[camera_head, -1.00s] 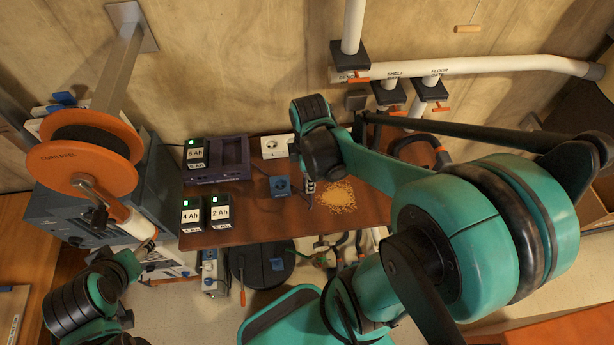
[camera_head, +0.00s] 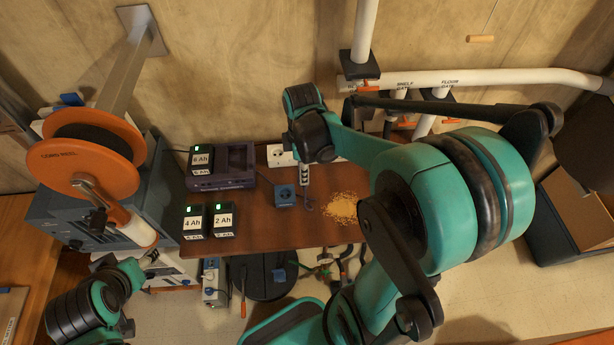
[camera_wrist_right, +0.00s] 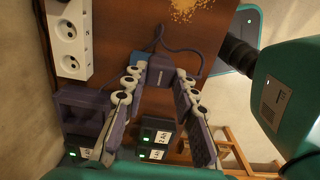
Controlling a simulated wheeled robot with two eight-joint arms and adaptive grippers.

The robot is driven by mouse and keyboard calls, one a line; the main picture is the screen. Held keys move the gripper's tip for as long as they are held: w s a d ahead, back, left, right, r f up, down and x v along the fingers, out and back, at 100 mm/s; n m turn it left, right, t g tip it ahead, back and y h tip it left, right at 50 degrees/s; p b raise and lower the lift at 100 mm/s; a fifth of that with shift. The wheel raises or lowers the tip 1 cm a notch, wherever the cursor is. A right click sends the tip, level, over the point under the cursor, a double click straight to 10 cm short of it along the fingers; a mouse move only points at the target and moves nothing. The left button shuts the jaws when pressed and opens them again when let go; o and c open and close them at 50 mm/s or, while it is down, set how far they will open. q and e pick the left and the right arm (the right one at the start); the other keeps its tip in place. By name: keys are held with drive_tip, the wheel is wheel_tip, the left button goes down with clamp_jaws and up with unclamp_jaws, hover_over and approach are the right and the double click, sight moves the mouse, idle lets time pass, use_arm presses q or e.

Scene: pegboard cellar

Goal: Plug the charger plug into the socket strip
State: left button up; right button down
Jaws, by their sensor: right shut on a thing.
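The white socket strip (camera_head: 281,155) lies at the back of the brown table, partly hidden behind my right wrist. In the right wrist view its round sockets (camera_wrist_right: 70,45) show at upper left, apart from the gripper. My right gripper (camera_wrist_right: 160,78) is shut on the dark charger plug (camera_wrist_right: 160,68), which sits between the fingertips with its cord looping away. In the head view the right gripper (camera_head: 305,183) points down over the table, just right of a blue block (camera_head: 284,196). My left gripper (camera_head: 150,257) is at lower left, away from the table; its jaws are too small to read.
A purple charger (camera_head: 235,170) with a 6 Ah battery (camera_head: 201,160) stands left of the strip. The 4 Ah (camera_head: 193,222) and 2 Ah (camera_head: 223,220) batteries stand in front. Spilled grains (camera_head: 343,208) lie at right. An orange cord reel (camera_head: 88,165) is at left.

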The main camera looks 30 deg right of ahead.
drive_tip(key=w+d+f+b, duration=0.1)
drive_tip(key=w+f+b, duration=0.1)
drive_tip(key=w, duration=1.7)
drive_tip(key=shift+w+d, duration=0.25)
drive_tip(key=shift+w, duration=0.1)
idle(0.7)
drive_tip(key=shift+f+b, duration=0.1)
drive_tip(key=shift+b, duration=0.25)
drive_tip(key=shift+f+b, duration=0.95)
drive_tip(key=shift+f, duration=0.45)
drive_tip(key=shift+f+b, duration=0.9)
drive_tip(key=shift+f, duration=0.45)
idle(1.9)
